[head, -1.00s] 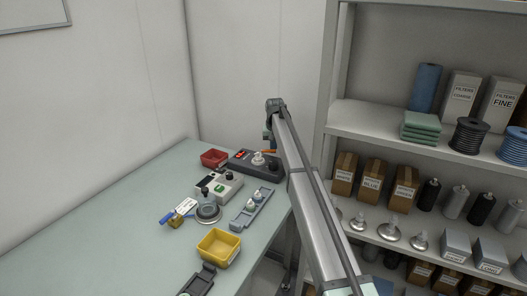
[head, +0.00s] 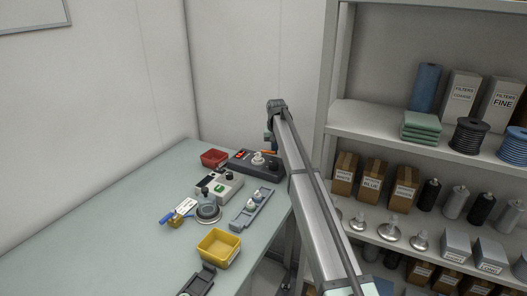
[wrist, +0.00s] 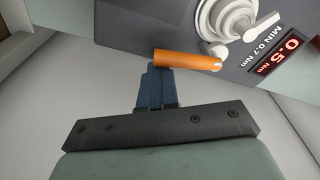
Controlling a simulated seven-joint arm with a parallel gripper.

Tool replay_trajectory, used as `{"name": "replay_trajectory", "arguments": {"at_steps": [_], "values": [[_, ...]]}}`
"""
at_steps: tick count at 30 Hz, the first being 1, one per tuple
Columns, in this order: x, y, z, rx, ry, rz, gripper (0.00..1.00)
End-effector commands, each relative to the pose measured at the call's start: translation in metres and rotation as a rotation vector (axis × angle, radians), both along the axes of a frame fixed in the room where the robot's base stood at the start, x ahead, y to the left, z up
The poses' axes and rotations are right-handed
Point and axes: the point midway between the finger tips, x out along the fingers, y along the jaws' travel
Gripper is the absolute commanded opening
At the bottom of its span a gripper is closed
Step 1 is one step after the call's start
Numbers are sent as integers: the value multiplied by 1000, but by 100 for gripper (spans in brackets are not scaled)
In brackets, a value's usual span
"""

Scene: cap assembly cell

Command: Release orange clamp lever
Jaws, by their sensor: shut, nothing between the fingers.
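The orange clamp lever (wrist: 187,60) shows in the wrist view as a short orange bar beside a silver round fixture (wrist: 230,18) on a dark grey unit (wrist: 150,30). My gripper (wrist: 158,68) is shut, with its blue fingers together and empty. The fingertips are at the lever's left part, touching or very close; I cannot tell which. In the head view the lever (head: 268,152) is a small orange sliver at the dark unit's right, partly hidden by my arm. My gripper (head: 267,139) is mostly hidden behind the arm there.
The unit's red display (wrist: 287,50) reads 0.5 Nm, beside a label "MIN 0.7 Nm". A red bin (head: 214,158), a white device (head: 219,188), a grey tray (head: 252,210) and a yellow bin (head: 219,247) stand on the bench. Shelves (head: 370,112) stand at right. The bench's left is clear.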

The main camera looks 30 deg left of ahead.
Motion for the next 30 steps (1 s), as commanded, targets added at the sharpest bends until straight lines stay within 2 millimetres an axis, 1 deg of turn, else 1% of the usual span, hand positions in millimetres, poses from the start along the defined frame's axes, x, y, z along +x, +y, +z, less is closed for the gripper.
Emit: {"name": "replay_trajectory", "arguments": {"at_steps": [5,13,25,30], "values": [[-1,-1,0,0,0,0,0],[-8,-6,0,0,0,0,0],[-2,-1,1,0,0,0,0],[-2,-1,6,1,-1,0,0]]}}
